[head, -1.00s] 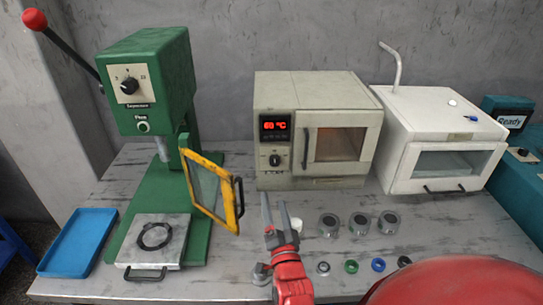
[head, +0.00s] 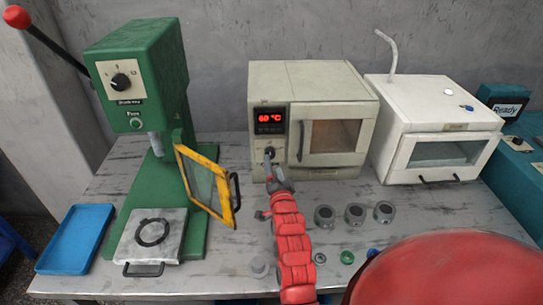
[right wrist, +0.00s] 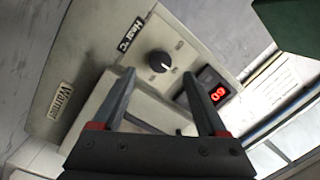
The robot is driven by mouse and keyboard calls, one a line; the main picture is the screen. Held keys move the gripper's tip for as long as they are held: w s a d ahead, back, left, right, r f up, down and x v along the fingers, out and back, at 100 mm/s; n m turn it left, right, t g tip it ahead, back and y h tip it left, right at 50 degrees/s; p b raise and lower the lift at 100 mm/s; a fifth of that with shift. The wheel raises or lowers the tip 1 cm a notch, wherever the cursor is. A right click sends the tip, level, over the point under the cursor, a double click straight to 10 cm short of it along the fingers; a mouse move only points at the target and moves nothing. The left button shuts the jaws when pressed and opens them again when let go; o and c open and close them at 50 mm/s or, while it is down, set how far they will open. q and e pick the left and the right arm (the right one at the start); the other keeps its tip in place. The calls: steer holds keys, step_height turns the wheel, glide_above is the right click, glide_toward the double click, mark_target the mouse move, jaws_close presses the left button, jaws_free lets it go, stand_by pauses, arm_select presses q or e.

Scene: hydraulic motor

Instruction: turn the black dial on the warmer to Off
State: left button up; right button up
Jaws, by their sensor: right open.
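The warmer (head: 345,88) is a beige box with a windowed door at the back middle of the table. Its red display (head: 269,120) reads 60 °C. The round black dial (right wrist: 160,61) with a white pointer mark is on its front panel, beside the display; in the head view my gripper partly covers it. My right gripper (head: 271,163) is in front of the dial. In the right wrist view my right gripper (right wrist: 160,75) is open and empty, with the dial between the line of its two fingers, seemingly just beyond the tips. My left gripper is not in view.
A green press (head: 140,75) with a yellow-framed guard (head: 232,190) stands to the left. A white cabinet (head: 440,105) stands to the right. Several grey metal cups (head: 355,214) and small rings (head: 347,257) lie near my right arm. A blue tray (head: 75,238) is at far left.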

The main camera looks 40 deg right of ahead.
mark_target(271, 156)
steer(key=shift+p+x, duration=0.4)
steer(key=shift+x, duration=2.15)
jaws_close()
